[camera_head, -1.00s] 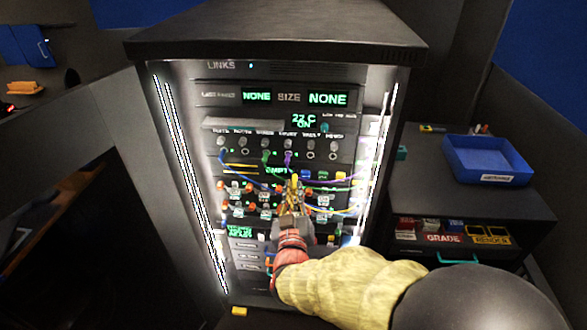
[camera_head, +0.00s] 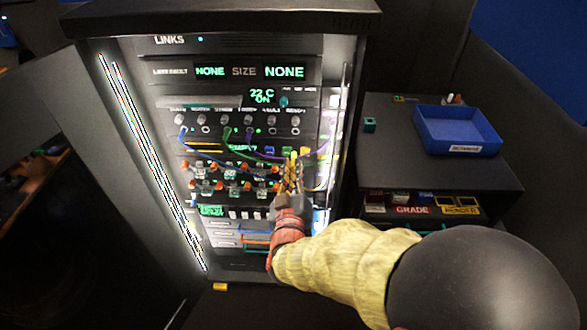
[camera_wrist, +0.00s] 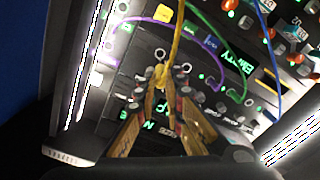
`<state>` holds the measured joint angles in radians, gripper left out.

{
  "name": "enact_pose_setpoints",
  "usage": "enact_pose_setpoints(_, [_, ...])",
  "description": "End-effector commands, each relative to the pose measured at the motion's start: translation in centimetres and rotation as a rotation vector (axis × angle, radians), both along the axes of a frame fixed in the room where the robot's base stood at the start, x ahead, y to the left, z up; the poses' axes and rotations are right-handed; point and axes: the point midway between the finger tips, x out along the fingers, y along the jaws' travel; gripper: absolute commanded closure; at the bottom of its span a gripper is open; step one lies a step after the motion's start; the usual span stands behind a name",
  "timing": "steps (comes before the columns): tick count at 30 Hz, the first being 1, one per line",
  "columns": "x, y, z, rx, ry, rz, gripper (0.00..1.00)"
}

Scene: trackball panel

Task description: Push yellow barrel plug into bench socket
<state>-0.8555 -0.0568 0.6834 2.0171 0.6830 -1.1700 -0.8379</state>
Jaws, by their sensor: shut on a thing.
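My gripper (camera_head: 288,192) is in front of the right part of the rack panel, with its fingers pointing up and in. In the wrist view the fingers (camera_wrist: 160,92) close on a yellow plug (camera_wrist: 160,76) with a yellow cable (camera_wrist: 178,30) running from it. The plug also shows as a small yellow piece at the fingertips in the head view (camera_head: 293,158). Its front end is hidden by the fingers. I cannot tell which socket is the bench socket; a row of round sockets (camera_head: 206,130) lies under small labels above the gripper.
Blue, green and purple cables (camera_wrist: 236,85) hang across the panel near the gripper. Lit strips edge the rack on the left (camera_head: 150,165) and right. A blue tray (camera_head: 458,130) stands on the dark cabinet to the right, with labelled bins below.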

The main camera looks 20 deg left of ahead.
Motion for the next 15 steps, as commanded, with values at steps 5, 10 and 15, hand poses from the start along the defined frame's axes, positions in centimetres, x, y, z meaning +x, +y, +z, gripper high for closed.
enact_pose_setpoints(5, [0.5,0.1,0.0,0.000,-0.001,-0.003,1.00])
enact_pose_setpoints(10, [1.9,0.4,0.0,0.001,-0.001,-0.003,1.00])
enact_pose_setpoints(15, [3.4,0.8,0.0,0.001,-0.001,-0.003,1.00])
